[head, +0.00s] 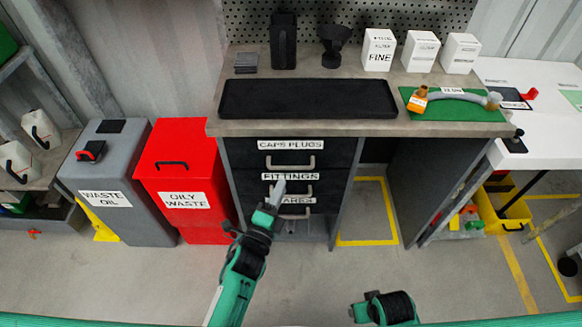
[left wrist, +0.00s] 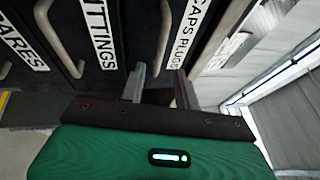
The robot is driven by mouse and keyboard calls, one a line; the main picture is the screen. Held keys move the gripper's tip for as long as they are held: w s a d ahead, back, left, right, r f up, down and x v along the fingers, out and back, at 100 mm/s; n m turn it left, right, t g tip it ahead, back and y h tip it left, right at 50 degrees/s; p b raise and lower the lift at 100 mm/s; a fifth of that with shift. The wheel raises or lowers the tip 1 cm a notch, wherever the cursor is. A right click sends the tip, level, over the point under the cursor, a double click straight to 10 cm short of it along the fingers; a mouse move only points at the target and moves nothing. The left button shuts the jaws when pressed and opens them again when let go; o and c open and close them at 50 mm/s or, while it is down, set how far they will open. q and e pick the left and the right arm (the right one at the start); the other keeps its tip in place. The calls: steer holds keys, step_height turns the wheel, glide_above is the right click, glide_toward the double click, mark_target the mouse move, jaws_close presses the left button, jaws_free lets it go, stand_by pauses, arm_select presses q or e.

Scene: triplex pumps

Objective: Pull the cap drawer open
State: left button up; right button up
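The cap drawer (head: 325,160), labelled CAPS PLUGS, is the top one of a dark drawer stack and looks shut. Its bar handle (head: 290,162) sits below the label; the handle also shows in the left wrist view (left wrist: 166,40). My left gripper (head: 278,188) is in front of the stack, just below that handle in the head view, covering part of the FITTINGS drawer. In the left wrist view its two fingers (left wrist: 160,88) are apart, with the handle in line with the gap. I cannot tell whether they touch it.
The FITTINGS handle (left wrist: 123,35) and SPARES handle (head: 297,212) lie below. The worktop (head: 350,128) overhangs the stack. A red oily waste bin (head: 185,165) stands left. Open knee space with yellow floor marking (head: 366,240) lies right. The floor in front is clear.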

mark_target(290, 167)
arm_select(q)
steer(key=x, duration=0.7)
steer(key=shift+w+d+r, duration=0.1)
steer(key=shift+w+d, duration=0.05)
steer(key=shift+w, duration=0.25)
jaws_close()
